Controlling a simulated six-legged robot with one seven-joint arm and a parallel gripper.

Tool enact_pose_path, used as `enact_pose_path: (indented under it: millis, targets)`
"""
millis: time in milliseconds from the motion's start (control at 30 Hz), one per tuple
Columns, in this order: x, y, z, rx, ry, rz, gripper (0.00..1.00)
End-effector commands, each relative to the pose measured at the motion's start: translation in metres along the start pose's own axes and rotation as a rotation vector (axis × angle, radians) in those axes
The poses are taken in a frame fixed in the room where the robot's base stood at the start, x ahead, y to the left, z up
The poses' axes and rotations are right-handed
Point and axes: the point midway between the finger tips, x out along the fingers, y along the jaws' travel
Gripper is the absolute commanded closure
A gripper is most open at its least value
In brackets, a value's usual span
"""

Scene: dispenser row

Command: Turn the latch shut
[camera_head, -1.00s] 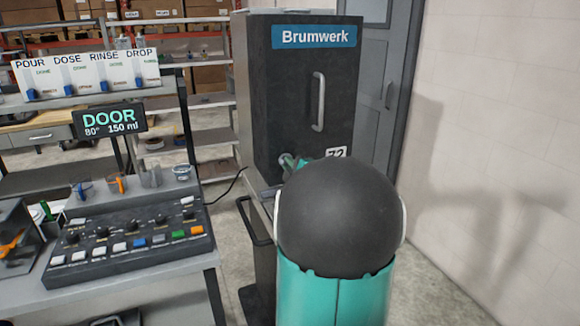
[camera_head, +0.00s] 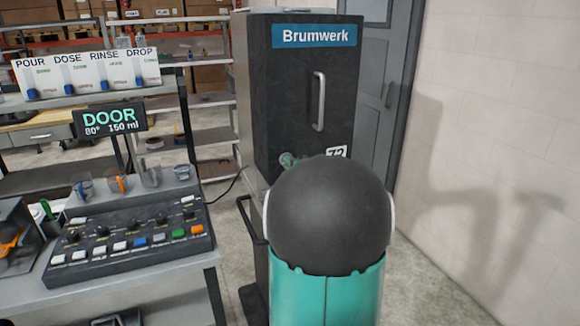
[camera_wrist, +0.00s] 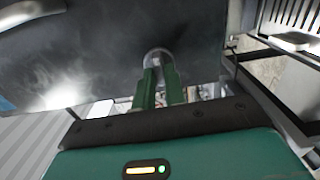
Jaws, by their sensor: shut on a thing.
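The dark Brumwerk cabinet (camera_head: 283,100) stands at the centre of the head view, its door looking shut, with an upright metal handle (camera_head: 318,101). In the wrist view my gripper (camera_wrist: 160,76) has its two green fingers shut on a small rounded grey latch (camera_wrist: 158,55) on the dark door face (camera_wrist: 105,50). The fingers lie on either side of it. In the head view my arm's black joint covers most of the gripper and the latch. Only a bit of green shows at the lower part of the door. The latch's exact angle cannot be told.
A dark cart-like frame with a handle (camera_head: 250,222) stands below the cabinet. A pale wall (camera_head: 490,120) is on the right, with clear floor before it.

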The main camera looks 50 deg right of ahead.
Motion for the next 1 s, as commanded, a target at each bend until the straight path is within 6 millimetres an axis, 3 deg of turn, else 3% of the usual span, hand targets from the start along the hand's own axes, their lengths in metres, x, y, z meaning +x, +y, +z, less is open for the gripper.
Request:
enact_pose_path:
  millis: [67, 100, 200, 467, 633, 1000]
  targets:
    - [0.000, 0.000, 0.001, -0.001, -0.001, 0.000, 1.00]
    - [0.000, 0.000, 0.001, -0.001, -0.001, 0.000, 0.84]
    - [0.000, 0.000, 0.001, -0.001, -0.001, 0.000, 0.66]
    - [0.000, 0.000, 0.000, 0.000, -0.001, 0.000, 0.66]
    - [-0.011, 0.001, 0.000, 0.000, -0.001, 0.001, 0.66]
    - [-0.087, 0.001, 0.000, 0.000, -0.003, 0.002, 0.66]
